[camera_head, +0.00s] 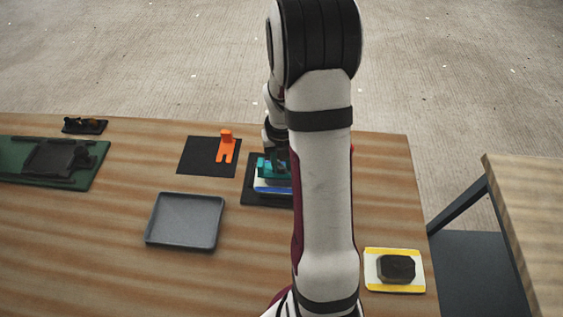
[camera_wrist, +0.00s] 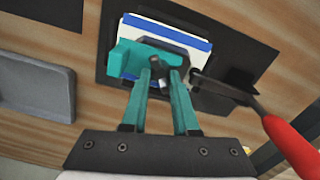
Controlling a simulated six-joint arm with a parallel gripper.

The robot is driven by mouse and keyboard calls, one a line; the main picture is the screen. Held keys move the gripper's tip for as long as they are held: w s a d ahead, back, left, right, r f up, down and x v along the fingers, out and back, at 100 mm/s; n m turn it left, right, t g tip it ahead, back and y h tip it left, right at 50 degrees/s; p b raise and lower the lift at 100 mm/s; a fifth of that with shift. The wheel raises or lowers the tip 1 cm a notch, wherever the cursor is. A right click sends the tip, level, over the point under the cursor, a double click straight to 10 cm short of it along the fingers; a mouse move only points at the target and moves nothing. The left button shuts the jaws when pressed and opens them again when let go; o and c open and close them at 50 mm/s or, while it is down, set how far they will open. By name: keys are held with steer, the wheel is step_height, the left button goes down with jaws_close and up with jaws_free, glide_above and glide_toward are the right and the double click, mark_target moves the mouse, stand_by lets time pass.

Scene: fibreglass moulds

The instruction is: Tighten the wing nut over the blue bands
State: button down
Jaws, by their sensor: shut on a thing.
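The mould with blue bands (camera_wrist: 207,46) lies on a dark mat (camera_wrist: 262,62), with a teal part and a dark grey plate on top. The blue band (camera_head: 272,190) also shows in the head view, partly hidden by my arm. My gripper (camera_wrist: 165,70) reaches over the mould, its two teal fingers pointing at the middle of it. The fingers are shut on a small dark piece, the wing nut (camera_wrist: 184,66), which is mostly hidden at the fingertips. A clamp with a red handle (camera_wrist: 290,146) sits at the mould's right side.
A yellow-banded piece (camera_head: 372,270) with a dark block lies at the front right. A grey tray (camera_head: 186,218) stands left of my arm. An orange forked piece (camera_head: 226,148) lies on a black mat (camera_head: 195,155). A green board (camera_head: 88,174) is at far left.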

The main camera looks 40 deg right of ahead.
steer(key=c, duration=0.7)
jaws_free()
step_height(320, 180, up, 16)
steer(key=shift+f, duration=0.1)
steer(key=shift+o, duration=0.2)
